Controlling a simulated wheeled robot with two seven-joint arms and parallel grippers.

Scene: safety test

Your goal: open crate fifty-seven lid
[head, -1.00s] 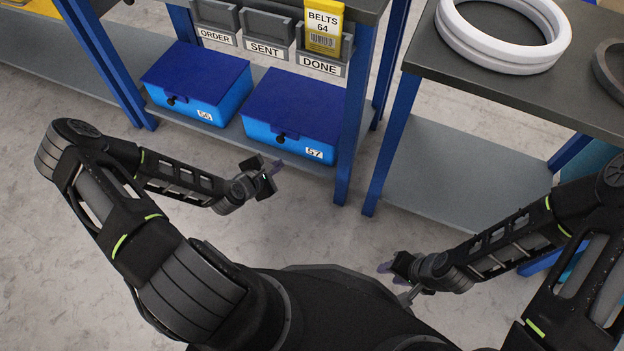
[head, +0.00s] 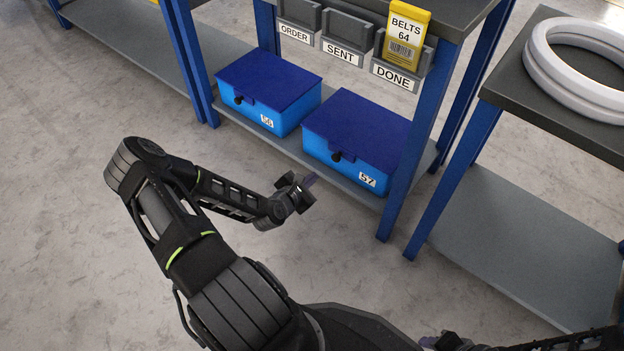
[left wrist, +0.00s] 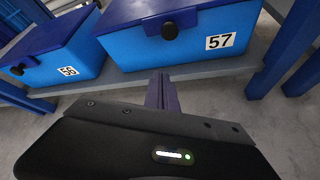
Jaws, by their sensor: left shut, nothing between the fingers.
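Crate fifty-seven (head: 316,145) is bright blue with a dark blue lid (head: 360,125), which lies closed. It sits on the lower shelf of the bench. A black knob (head: 336,156) is on its front beside the 57 label; the knob also shows in the left wrist view (left wrist: 170,30). My left gripper (head: 311,180) is in front of the crate, apart from the knob. Its purple fingers (left wrist: 161,92) are shut and empty, pointing at the crate's front. My right gripper (head: 429,342) is at the bottom edge, mostly cut off, so its jaws cannot be judged.
Crate 56 (head: 262,88), also closed, stands left of crate fifty-seven. Blue bench legs (head: 425,150) rise on either side. Bins above the crates read ORDER, SENT and DONE, with a yellow BELTS 64 card (head: 405,40). A second table (head: 560,110) holds white rings (head: 580,65).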

